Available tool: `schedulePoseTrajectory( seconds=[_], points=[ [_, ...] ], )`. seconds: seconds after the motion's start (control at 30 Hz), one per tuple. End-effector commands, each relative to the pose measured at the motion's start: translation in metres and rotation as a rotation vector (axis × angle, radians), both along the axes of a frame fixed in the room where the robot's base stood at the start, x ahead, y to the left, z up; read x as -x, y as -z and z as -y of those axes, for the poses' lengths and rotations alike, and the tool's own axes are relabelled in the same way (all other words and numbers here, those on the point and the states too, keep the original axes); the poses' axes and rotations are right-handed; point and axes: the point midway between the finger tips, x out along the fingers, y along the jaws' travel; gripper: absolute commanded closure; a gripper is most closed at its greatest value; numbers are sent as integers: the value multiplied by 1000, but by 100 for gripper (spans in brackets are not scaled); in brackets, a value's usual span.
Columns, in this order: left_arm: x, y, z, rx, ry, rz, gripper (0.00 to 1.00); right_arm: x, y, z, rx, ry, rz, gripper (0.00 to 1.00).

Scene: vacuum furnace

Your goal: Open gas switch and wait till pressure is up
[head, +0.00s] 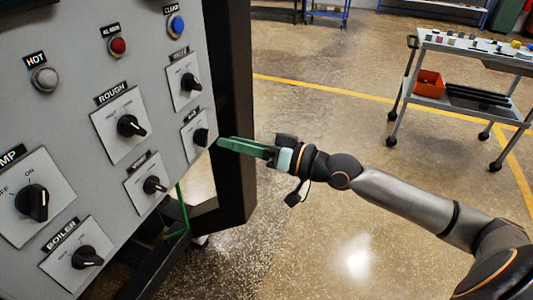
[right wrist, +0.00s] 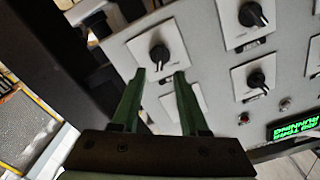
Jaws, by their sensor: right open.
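A grey control panel (head: 75,130) with black rotary knobs fills the left of the head view. The knob nearest my right gripper (head: 200,137) is at the panel's right edge, below another knob; its label is too small to read surely, so I cannot confirm it is the gas switch. My right gripper (head: 223,143) has green fingers pointing at that knob, just short of it. In the right wrist view the fingers (right wrist: 160,75) are spread and empty, with a knob (right wrist: 160,56) just beyond the gap between their tips. My left gripper is out of view.
Knobs labelled ROUGH (head: 130,125) and BOILER (head: 86,257) are on the panel. A lit green display (right wrist: 292,130) reads RUNNING, upside down. A dark frame post (head: 232,100) stands beside the panel. A trolley (head: 470,45) is at the far right; floor between is clear.

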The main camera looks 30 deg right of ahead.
Motion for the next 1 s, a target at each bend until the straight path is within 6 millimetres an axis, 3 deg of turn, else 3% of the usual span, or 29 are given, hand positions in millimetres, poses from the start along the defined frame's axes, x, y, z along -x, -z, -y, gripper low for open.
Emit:
schedulePoseTrajectory(
  seconds=[0.47,0.57,0.77,1.0],
  points=[
    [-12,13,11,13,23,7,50,38,4,30,5,-1,-3,56],
    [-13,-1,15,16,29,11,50,42,-1,35,5,7,-8,56],
    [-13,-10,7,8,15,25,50,51,-1,43,5,11,-6,56],
    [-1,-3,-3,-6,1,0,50,57,0,45,0,2,-3,56]
  ],
)
